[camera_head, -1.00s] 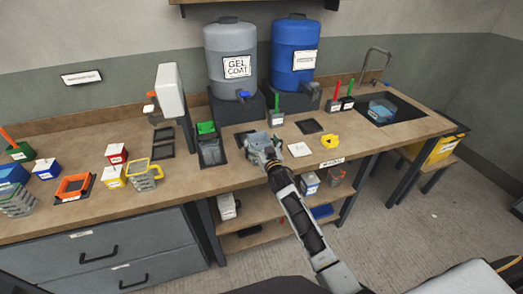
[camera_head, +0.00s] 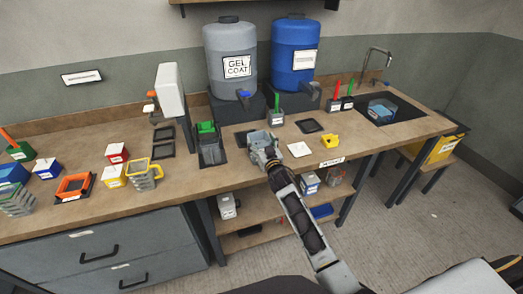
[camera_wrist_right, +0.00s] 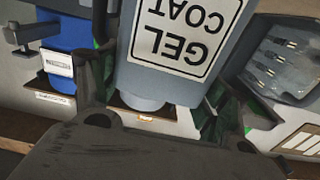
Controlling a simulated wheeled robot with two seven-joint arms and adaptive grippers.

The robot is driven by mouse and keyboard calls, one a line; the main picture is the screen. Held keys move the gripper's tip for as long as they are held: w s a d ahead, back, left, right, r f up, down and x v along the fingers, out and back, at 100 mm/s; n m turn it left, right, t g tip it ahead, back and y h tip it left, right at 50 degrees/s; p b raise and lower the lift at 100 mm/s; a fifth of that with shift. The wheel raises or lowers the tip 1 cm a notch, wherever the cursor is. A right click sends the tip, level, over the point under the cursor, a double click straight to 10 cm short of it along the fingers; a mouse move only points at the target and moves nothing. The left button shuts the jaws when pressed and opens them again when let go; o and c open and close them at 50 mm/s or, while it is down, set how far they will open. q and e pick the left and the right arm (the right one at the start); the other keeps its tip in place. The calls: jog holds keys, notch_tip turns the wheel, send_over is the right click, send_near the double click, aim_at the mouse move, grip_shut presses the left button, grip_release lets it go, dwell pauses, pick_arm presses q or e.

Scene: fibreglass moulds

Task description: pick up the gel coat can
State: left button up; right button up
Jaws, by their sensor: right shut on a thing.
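My right gripper (camera_head: 262,143) is over the front middle of the workbench in the head view. Its fingers are shut on a small grey can, the gel coat can (camera_head: 257,136), which is partly covered by the gripper. In the right wrist view the can (camera_wrist_right: 185,80) fills the middle between the two fingers (camera_wrist_right: 155,112). Its white label reads GEL COAT upside down. I cannot tell whether its base touches the bench. My left gripper is not in view.
A large grey drum (camera_head: 230,85) labelled GEL COAT and a blue drum (camera_head: 294,50) stand behind on dark stands. A green-topped bin (camera_head: 209,150) is close left of the gripper. A white card (camera_head: 300,149) and a yellow object (camera_head: 330,141) lie to the right.

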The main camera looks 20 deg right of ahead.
jog(key=c, duration=0.5)
jog(key=shift+r, duration=0.1)
jog(key=shift+c, duration=0.2)
jog(key=shift+r, duration=5)
